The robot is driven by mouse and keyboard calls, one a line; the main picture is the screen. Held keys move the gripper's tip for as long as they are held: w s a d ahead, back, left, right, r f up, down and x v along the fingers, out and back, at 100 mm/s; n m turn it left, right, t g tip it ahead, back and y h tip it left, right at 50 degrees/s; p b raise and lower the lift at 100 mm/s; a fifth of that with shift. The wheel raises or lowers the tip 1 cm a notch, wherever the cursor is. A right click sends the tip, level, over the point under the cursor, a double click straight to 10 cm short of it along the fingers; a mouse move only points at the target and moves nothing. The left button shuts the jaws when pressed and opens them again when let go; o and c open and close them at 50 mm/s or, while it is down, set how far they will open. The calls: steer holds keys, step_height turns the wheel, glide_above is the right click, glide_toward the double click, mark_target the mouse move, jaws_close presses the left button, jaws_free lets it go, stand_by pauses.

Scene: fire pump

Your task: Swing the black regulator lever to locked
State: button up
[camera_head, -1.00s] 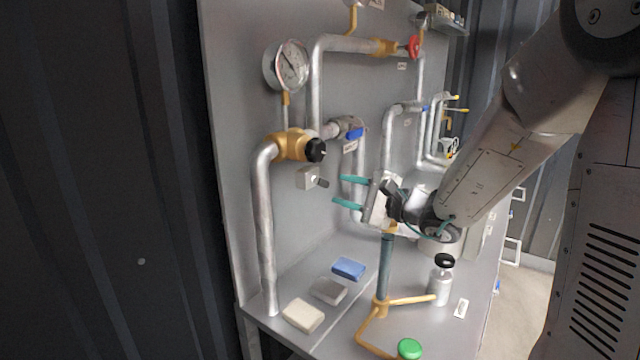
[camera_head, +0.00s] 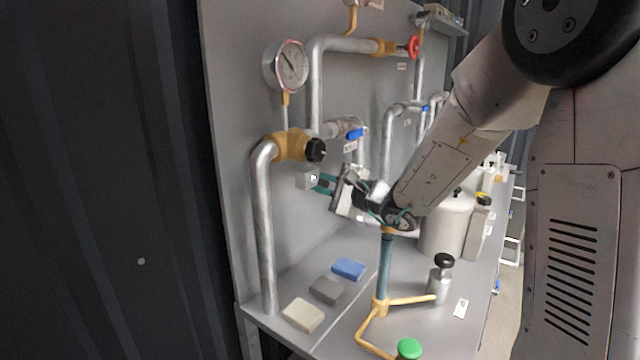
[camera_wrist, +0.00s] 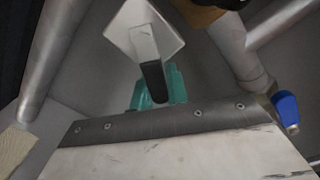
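The black regulator lever (camera_wrist: 152,77) sticks out from a pale square box in the wrist view. In the head view the box (camera_head: 307,178) is on the grey panel, below the brass valve with the black knob. The lever itself is hidden there behind my fingers. My gripper (camera_head: 324,184) is at the box, its teal fingers close together. In the wrist view the teal fingers (camera_wrist: 157,92) lie on both sides of the lever, close against it, and appear shut on it.
A steel pipe (camera_head: 263,230) runs down left of the box. A pipe with a blue-handled valve (camera_head: 354,134) is close behind my gripper. Below, a blue block (camera_head: 348,268), a grey block (camera_head: 326,289) and a cream block (camera_head: 303,314) lie on the bench.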

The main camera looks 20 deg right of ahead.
jaws_close()
steer(key=shift+s+a+f+m, duration=0.45)
steer(key=shift+a+m, duration=0.15)
steer(key=shift+m, duration=1.35)
steer(key=shift+s+a+f+m, duration=0.4)
steer(key=shift+a+m, duration=0.2)
steer(key=shift+m, duration=1.4)
steer(key=shift+s+a+f+m, duration=0.4)
steer(key=shift+a+m, duration=0.2)
steer(key=shift+m, duration=1.35)
